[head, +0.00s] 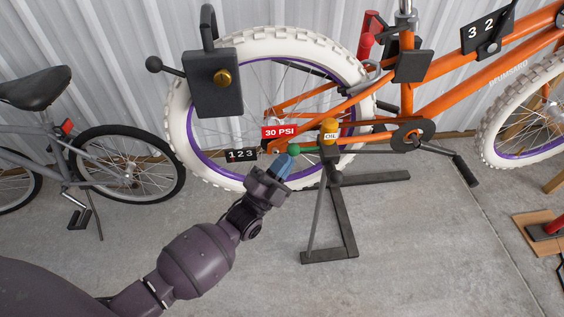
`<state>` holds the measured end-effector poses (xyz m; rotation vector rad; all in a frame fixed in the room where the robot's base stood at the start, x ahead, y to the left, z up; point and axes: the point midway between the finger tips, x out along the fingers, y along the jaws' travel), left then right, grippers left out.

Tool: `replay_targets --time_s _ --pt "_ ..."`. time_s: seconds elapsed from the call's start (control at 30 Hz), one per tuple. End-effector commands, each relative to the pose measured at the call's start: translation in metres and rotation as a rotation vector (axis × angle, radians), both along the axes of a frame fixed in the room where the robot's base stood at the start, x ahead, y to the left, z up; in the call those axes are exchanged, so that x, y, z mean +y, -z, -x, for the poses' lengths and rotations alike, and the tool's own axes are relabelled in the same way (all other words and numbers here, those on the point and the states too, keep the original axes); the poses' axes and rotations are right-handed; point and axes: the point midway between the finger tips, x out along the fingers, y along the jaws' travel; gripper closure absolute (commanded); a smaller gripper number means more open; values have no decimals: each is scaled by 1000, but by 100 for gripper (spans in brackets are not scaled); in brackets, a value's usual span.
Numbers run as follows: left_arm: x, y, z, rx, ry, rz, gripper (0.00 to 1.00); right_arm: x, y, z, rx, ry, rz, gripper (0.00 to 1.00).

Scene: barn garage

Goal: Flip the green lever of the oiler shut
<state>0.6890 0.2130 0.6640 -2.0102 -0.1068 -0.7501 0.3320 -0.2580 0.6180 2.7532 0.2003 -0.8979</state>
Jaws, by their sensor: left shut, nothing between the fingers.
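The oiler (329,131) is a small orange-yellow knob with a white "OIL" label, beside the orange bike's chain area. Its green lever (303,149) runs sideways from under the oiler, with a round green knob at its left end. My left gripper (284,159) is shut and empty. Its fingertips are at or just left of the green knob; I cannot tell whether they touch it. My right gripper is not in view.
The orange bike (444,92) is held up on a dark stand (345,226). A black padlock box (213,84), a red "30 PSI" tag (279,132) and a "123" plate (241,155) are near the white-tyred wheel. A grey bike (85,150) stands at left. Floor is clear in front.

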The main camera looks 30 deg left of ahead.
Motion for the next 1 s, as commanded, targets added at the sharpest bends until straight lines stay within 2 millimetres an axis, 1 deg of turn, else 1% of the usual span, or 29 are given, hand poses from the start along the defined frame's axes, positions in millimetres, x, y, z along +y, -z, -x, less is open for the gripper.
replay_targets --time_s 0.03,0.23,0.47,0.77,1.0 --pt "1 -18 -3 -7 -2 -15 100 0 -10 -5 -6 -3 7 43" --pt "1 -31 -2 6 -1 -27 100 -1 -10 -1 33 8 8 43" --pt "1 -28 0 17 -1 -27 100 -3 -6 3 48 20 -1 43" --pt "1 -27 0 19 0 -28 100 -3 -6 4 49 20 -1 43" --pt "8 -20 5 22 0 -29 100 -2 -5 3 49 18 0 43"
